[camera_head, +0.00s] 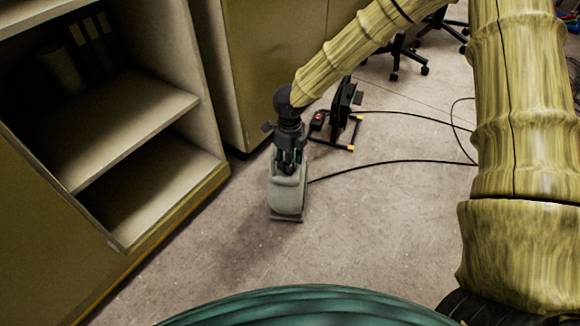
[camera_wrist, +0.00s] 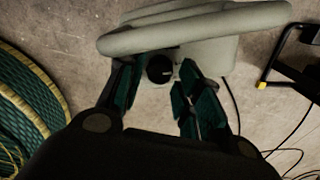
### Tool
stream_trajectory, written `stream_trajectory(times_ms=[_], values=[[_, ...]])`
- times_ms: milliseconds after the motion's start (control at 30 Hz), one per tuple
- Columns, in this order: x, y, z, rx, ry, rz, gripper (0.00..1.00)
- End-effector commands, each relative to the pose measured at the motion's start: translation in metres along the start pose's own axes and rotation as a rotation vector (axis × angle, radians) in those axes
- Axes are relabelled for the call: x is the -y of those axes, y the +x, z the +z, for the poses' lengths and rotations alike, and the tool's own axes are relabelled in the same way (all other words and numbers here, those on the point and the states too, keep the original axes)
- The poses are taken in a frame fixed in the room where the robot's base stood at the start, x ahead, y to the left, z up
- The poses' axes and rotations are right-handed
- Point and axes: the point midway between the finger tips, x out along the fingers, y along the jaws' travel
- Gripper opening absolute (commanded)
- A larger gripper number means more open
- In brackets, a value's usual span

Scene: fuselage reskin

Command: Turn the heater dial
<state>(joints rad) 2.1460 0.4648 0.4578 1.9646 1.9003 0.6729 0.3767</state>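The heater (camera_head: 287,197) is a small pale grey unit standing upright on the floor, in the middle of the head view. In the wrist view its pale body (camera_wrist: 214,58) and rounded handle bar (camera_wrist: 190,22) fill the top. The dark round dial (camera_wrist: 160,69) shows there with a small light mark. My gripper (camera_head: 288,168) is at the top of the heater. In the wrist view my gripper (camera_wrist: 158,78) is open, with its dark green fingers left and right of the dial. Gaps show between dial and fingers. In the head view the dial is hidden.
An open shelf cabinet (camera_head: 130,120) stands on the left, with a closed cabinet (camera_head: 255,60) behind it. A black stand with yellow feet (camera_head: 345,115) is behind the heater. Black cables (camera_head: 400,162) cross the floor to the right. Floor in front of the heater is clear.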

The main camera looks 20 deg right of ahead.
Motion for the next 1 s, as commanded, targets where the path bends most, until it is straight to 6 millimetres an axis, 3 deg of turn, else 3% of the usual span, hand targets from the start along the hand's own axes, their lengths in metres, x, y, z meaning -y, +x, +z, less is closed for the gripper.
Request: stream_trajectory(times_ms=[100, 400, 600, 1000], values=[[0.0002, 0.0093, 0.0002, 0.0, 0.0, -0.001, 0.35], [0.0001, 0.0099, 0.0003, 0.001, -0.001, -0.001, 0.33], [0.0002, 0.01, 0.0001, 0.0, 0.0, 0.0, 0.0], [0.0005, 0.0067, -0.0004, 0.0, -0.033, 0.0, 0.0]])
